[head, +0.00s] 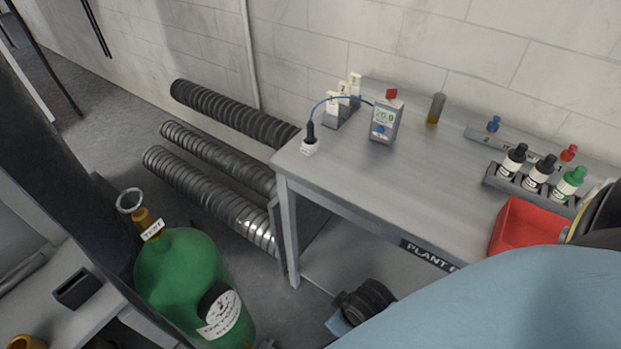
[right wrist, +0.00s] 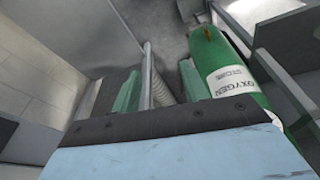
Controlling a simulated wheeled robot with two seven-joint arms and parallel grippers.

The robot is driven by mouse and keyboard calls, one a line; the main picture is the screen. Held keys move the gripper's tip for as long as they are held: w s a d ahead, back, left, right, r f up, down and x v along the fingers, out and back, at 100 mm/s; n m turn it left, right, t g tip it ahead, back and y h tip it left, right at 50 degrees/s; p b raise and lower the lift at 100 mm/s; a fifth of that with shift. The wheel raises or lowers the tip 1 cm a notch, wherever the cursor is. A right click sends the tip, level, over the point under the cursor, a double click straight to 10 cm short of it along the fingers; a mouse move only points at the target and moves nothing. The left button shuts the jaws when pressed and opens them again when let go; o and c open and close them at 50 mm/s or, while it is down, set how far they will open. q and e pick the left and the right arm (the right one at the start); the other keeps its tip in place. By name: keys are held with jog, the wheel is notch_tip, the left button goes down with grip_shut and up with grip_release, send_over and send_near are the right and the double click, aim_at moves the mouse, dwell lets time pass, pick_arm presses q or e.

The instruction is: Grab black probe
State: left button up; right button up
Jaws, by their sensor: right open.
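The black probe (head: 310,132) stands upright in a small white holder (head: 310,148) at the left corner of the grey bench. A blue cable (head: 335,99) arches from its top to a grey handheld meter (head: 381,120) with a lit display. My right gripper (right wrist: 159,80) shows in the right wrist view with two green fingers apart and nothing between them. It points toward the floor area by the green cylinder, and the probe is not in that view. I cannot make out the right gripper's fingers in the head view. My left gripper is not in view.
The grey bench (head: 400,185) has clear room in its middle. Dropper bottles (head: 541,170) and a red bin (head: 522,228) are at its right. A green oxygen cylinder (head: 185,275) stands left of the bench. Ribbed hoses (head: 215,200) run along the wall.

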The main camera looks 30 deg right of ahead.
notch_tip(320, 180, up, 8)
jog(key=w, duration=0.2)
jog(key=t+y, duration=0.2)
jog(key=t, duration=0.8)
send_near(313, 133)
jog(key=shift+m+t, duration=0.3)
jog(key=x, duration=0.4)
jog(key=shift+w, duration=0.35)
jog(key=shift+h, duration=0.3)
jog(key=shift+f+b+x, duration=0.2)
jog(key=shift+b+x, duration=0.2)
jog(key=shift+x, duration=1.2)
jog(key=shift+f+b+x, duration=0.2)
jog(key=shift+b+x, duration=0.15)
jog(key=shift+x, duration=1.25)
jog(key=shift+s+a, duration=0.15)
jog(key=shift+s, duration=0.05)
grip_shut()
